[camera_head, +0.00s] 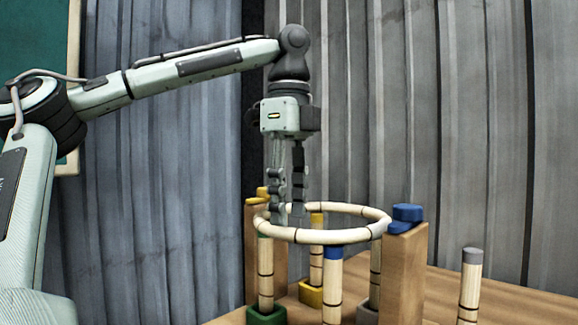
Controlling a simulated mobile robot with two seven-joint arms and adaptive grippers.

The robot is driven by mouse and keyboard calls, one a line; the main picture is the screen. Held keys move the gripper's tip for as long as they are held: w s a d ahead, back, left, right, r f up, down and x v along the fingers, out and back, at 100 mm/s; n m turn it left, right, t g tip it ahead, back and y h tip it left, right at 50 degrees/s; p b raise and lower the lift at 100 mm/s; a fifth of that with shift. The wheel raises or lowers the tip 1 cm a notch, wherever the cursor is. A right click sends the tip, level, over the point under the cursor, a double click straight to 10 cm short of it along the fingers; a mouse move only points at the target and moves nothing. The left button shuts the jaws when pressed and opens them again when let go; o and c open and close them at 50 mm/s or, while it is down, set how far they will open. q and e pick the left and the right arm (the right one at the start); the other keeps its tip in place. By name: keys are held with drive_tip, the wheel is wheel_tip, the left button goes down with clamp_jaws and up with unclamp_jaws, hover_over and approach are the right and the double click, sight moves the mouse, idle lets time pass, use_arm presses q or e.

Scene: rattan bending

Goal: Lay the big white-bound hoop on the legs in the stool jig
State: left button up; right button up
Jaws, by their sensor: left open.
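The big hoop (340,236), pale with dark bands, lies roughly level at the tops of the legs in the stool jig. A green-topped leg (265,275), a blue-topped leg (332,290) and a yellow-topped leg (316,262) stand upright under or beside it. Another leg (375,270) is partly hidden by a jig post. Whether the hoop touches every leg top I cannot tell. My left gripper (287,215) points down at the hoop's left part, open, its fingertips at the rim's height. My right gripper is out of view.
Wooden jig posts (404,275) rise at right and back left, with a blue block (407,213) and a yellow block (262,194) on top. A grey-topped pole (470,285) stands on the wooden table (520,305) at right. A corrugated wall (450,130) is behind.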

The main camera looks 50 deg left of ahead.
use_arm(q)
wheel_tip(320, 180, up, 9)
drive_tip(key=shift+r, duration=0.2)
drive_tip(key=shift+f, duration=0.1)
